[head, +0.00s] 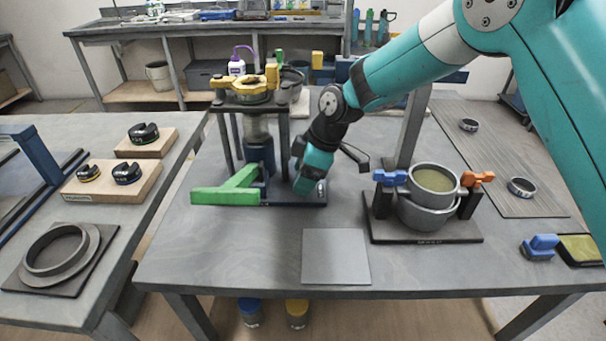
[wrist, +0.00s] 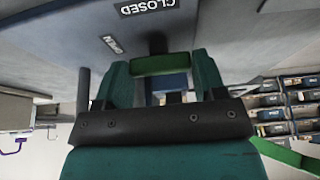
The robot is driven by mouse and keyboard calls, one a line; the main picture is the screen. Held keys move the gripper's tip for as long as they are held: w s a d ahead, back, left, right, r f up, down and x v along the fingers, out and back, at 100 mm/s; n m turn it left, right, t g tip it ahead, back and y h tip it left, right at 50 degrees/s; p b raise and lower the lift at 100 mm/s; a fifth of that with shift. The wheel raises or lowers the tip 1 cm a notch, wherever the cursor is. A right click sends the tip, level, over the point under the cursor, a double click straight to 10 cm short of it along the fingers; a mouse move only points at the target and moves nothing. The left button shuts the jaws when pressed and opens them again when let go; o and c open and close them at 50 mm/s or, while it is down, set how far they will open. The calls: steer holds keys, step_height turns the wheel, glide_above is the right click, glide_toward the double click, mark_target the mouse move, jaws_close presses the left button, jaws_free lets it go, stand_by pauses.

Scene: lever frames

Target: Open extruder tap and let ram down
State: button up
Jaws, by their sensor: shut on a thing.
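The extruder (head: 257,150) stands on the left part of the middle table. It has dark posts, a yellow-topped head (head: 245,85), a grey ram (head: 257,128) and a dark blue cylinder (head: 260,157). A long green lever (head: 228,193) reaches left from its base. My gripper (head: 307,180) is low at the right side of the extruder, hiding part of it. In the wrist view my gripper (wrist: 160,76) is shut on a green tap handle (wrist: 160,65) with a dark stem. An OPEN label (wrist: 111,43) and an upside-down CLOSED label (wrist: 147,7) are near it.
A pot in a stand (head: 430,200) with blue and orange clamps is right of my arm. A bare grey plate (head: 336,256) lies in front. A side table at left holds wooden blocks (head: 112,182) and a ring mould (head: 57,250). A blue-handled brush (head: 540,246) is far right.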

steer(key=o, duration=0.9)
steer(key=b+v, duration=0.1)
steer(key=v, duration=1.6)
steer(key=shift+d+r, duration=0.15)
steer(key=s+d+m, duration=0.2)
steer(key=s+m, duration=0.1)
steer(key=s, duration=0.6)
steer(key=s+d+r+m+p, duration=0.1)
steer(key=s+d+m, duration=0.2)
steer(key=s, duration=0.7)
steer(key=s+d+m+p, duration=0.1)
steer(key=s+m, duration=0.3)
steer(key=s, duration=0.6)
steer(key=shift+s+d+r+m, duration=0.1)
steer(key=shift+d+r+m, duration=0.1)
steer(key=shift+d, duration=0.2)
steer(key=shift+s+d+r+m, duration=0.1)
steer(key=shift+d+m, duration=0.1)
steer(key=shift+d, duration=0.15)
